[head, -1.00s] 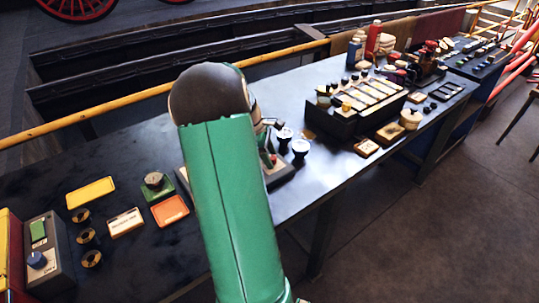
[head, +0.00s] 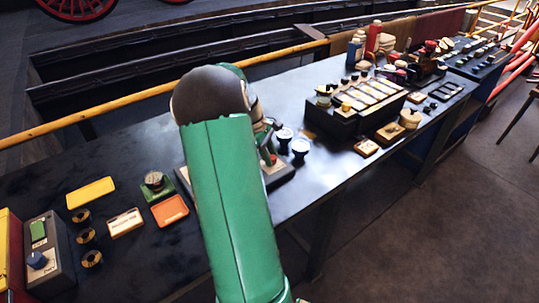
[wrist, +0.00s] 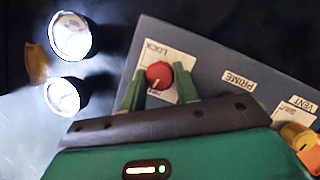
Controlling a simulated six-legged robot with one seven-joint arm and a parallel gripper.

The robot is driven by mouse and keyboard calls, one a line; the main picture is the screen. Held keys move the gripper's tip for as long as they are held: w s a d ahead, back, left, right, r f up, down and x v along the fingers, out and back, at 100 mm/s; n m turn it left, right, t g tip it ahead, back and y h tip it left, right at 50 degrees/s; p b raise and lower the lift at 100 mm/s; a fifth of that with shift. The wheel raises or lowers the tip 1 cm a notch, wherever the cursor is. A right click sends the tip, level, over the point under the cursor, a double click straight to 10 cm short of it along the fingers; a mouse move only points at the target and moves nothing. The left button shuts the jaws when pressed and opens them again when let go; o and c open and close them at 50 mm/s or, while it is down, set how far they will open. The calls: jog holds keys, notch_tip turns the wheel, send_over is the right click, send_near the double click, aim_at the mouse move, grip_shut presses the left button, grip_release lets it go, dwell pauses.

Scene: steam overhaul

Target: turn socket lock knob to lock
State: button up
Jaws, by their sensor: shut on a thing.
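The red socket lock knob (wrist: 159,75) sits on a white plate marked LOCK, on a grey panel (wrist: 210,62) in the wrist view. A pale pointer mark shows on the knob's lower side in the picture. My gripper (wrist: 159,84) has its two green fingers on either side of the knob and is shut on it.
PRIME and VENT labels and a brass fitting (wrist: 298,134) lie to the right on the panel. Two round pale-topped pieces (head: 300,147) stand close by on the black bench. An orange tray (head: 170,210) and a grey control box (head: 48,252) are left of my arm.

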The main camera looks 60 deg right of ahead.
jog(key=m, duration=0.2)
jog(key=m+y, duration=0.1)
jog(key=m, duration=0.1)
jog(key=shift+d+m+y, duration=0.15)
jog(key=shift+m+y, duration=0.15)
jog(key=m+y, duration=0.1)
jog(key=m, duration=0.2)
jog(key=shift+d+r+m+t, duration=0.1)
jog(key=shift+m+t, duration=0.2)
jog(key=shift+t, duration=0.1)
jog(key=m+t+y, duration=0.1)
jog(key=m, duration=0.2)
jog(key=shift+m, duration=0.3)
jog(key=shift+s+d+m+t+y, duration=0.1)
jog(key=shift+m+t+y, duration=0.45)
jog(key=shift+m, duration=1.35)
jog(key=o, duration=1)
jog(key=shift+c, duration=0.2)
jog(key=v, duration=1.3)
jog(key=shift+r, duration=0.35)
